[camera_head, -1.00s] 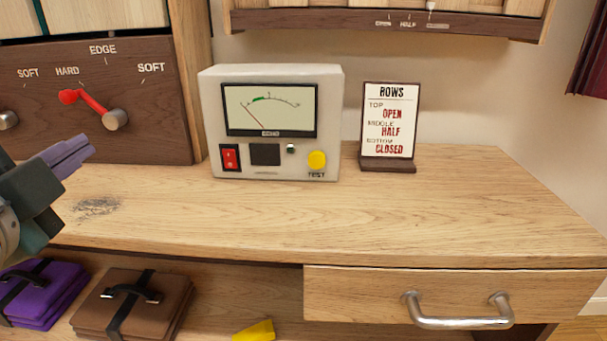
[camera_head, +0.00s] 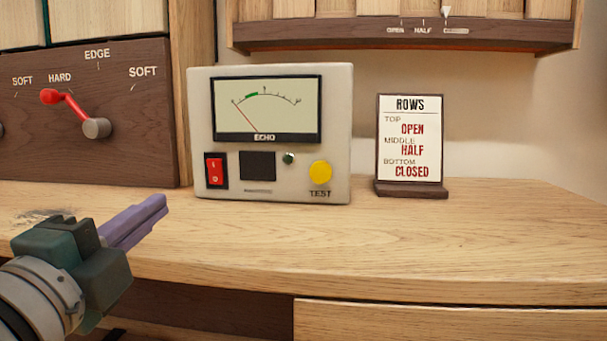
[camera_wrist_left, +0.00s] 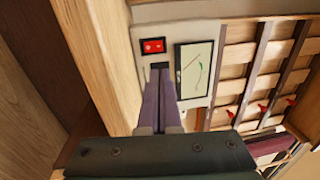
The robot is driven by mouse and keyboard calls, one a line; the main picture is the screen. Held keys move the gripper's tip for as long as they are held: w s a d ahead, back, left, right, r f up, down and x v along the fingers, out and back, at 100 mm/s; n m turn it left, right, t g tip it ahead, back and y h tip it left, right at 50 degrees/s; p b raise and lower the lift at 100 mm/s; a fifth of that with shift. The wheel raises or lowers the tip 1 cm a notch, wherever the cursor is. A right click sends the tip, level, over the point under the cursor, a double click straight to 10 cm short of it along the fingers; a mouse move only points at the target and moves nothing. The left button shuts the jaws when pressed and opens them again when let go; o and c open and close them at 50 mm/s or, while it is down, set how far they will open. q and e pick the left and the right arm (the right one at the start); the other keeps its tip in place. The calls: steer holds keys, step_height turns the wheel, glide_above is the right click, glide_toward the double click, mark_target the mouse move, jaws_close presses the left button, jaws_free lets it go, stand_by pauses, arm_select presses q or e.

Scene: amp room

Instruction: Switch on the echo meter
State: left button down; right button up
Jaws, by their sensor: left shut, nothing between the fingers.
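The echo meter (camera_head: 270,185) is a pale box standing upright on the wooden desk. It has a dial with its needle at the left, a red rocker switch (camera_head: 215,170) at lower left, a dark square panel, a small green lamp and a yellow TEST button (camera_head: 320,172). My right gripper is in neither view.
A dark panel with a red-handled lever (camera_head: 72,115) stands left of the meter. A ROWS sign (camera_head: 409,145) stands to its right. A slatted wall unit (camera_head: 400,32) hangs above. The desk (camera_head: 400,240) is clear in front of the meter and to the right.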

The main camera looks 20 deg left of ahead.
mark_target(213, 163)
arm_select(q)
steer(key=shift+w+r, duration=0.15)
steer(key=shift+w, duration=0.15)
steer(key=x, duration=1.3)
steer(key=shift+a, duration=0.15)
steer(key=shift+w, duration=0.2)
steer(key=shift+w, duration=0.1)
